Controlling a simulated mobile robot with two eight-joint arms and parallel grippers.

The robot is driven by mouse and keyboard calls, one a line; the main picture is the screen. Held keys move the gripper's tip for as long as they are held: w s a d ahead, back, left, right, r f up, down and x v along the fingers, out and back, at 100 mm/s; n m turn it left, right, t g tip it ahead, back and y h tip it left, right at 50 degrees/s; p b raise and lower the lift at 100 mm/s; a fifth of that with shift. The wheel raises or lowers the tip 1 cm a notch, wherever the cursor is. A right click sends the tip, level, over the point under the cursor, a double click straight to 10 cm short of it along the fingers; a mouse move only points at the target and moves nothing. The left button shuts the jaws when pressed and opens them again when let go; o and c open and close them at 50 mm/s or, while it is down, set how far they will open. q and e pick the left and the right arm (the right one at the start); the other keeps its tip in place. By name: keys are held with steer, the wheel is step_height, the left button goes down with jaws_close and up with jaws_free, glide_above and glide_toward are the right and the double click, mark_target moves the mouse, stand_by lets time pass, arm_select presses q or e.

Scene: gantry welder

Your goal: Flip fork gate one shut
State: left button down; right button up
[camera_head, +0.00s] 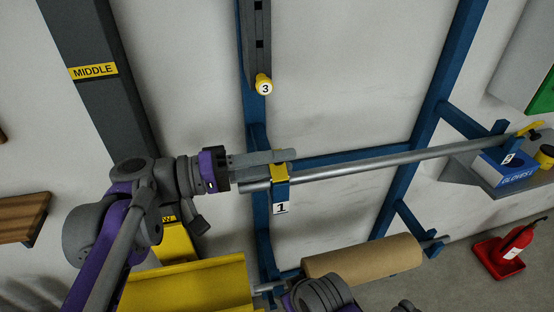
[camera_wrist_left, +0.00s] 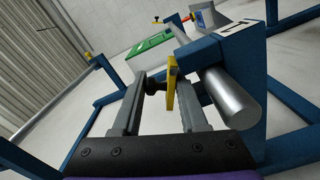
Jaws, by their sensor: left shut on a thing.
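Fork one, a blue bracket with a white "1" label (camera_head: 281,208), carries the near end of a grey metal bar (camera_head: 370,161). Its yellow gate (camera_head: 279,171) shows at the top of the fork and also in the left wrist view (camera_wrist_left: 171,84), with a dark knob (camera_wrist_left: 153,87). My left gripper (camera_head: 285,157) is at the gate. In the left wrist view its fingers (camera_wrist_left: 160,82) are on either side of the knob, shut on the gate. I cannot tell the gate's exact angle. My right gripper is not in view.
The bar's far end rests at fork two (camera_head: 508,157), which has a yellow gate (camera_head: 529,128). A brown roll (camera_head: 362,259) lies below the bar. A yellow tray-like piece (camera_head: 187,285) is at bottom left.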

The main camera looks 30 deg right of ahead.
arm_select(q)
steer(key=shift+w+r+n, duration=0.15)
steer(key=shift+n, duration=0.45)
stand_by(0.9)
steer(key=c, duration=0.6)
jaws_free()
steer(key=shift+c, duration=0.2)
steer(key=v, duration=1)
steer(key=shift+a+b, duration=0.3)
steer(key=shift+a, duration=0.05)
